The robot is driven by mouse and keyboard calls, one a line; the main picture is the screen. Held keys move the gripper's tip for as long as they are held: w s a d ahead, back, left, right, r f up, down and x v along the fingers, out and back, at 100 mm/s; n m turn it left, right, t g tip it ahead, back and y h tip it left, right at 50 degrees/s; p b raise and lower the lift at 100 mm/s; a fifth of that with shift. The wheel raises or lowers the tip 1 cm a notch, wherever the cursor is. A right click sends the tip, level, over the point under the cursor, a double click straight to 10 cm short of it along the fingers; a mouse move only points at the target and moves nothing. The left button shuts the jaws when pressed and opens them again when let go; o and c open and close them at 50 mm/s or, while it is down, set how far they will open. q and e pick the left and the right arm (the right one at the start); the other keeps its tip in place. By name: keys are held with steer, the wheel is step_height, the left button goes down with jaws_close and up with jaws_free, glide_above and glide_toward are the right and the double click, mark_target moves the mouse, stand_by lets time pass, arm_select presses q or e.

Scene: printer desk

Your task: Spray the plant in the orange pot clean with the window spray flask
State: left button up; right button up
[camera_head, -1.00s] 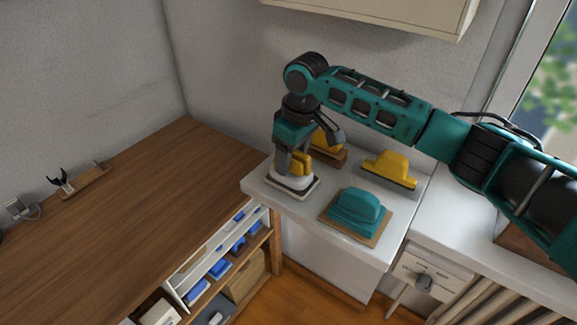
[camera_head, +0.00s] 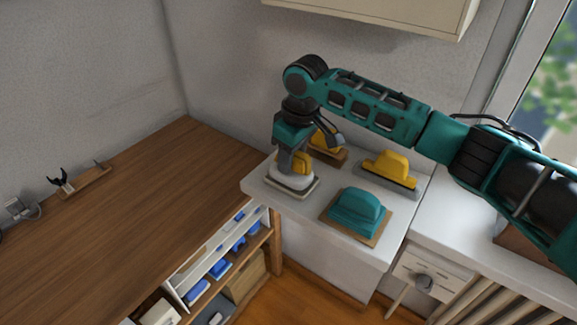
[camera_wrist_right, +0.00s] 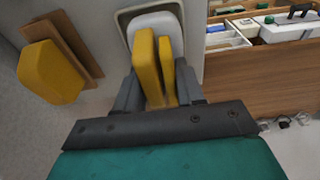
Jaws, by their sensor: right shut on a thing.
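My right gripper (camera_head: 289,168) reaches down to a white item with a yellow grip (camera_head: 291,181) on the white ledge. In the right wrist view its yellow grip (camera_wrist_right: 148,68) stands between the dark fingers, with the white base (camera_wrist_right: 153,24) beyond. The gripper is shut on this item, which sits on a small tray or board. Whether it is the window spray flask I cannot tell. I see no plant in an orange pot in these frames. My left gripper is not in view.
A teal block-like tool (camera_head: 357,211) and a yellow one (camera_head: 389,172) sit on the white ledge (camera_head: 321,226), with another yellow one (camera_head: 325,142) behind the gripper. The brown desk (camera_head: 130,210) at left is mostly clear. A wall cabinet (camera_head: 385,14) hangs above.

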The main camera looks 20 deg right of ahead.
steer(key=shift+r, duration=0.1)
steer(key=shift+r, duration=1.95)
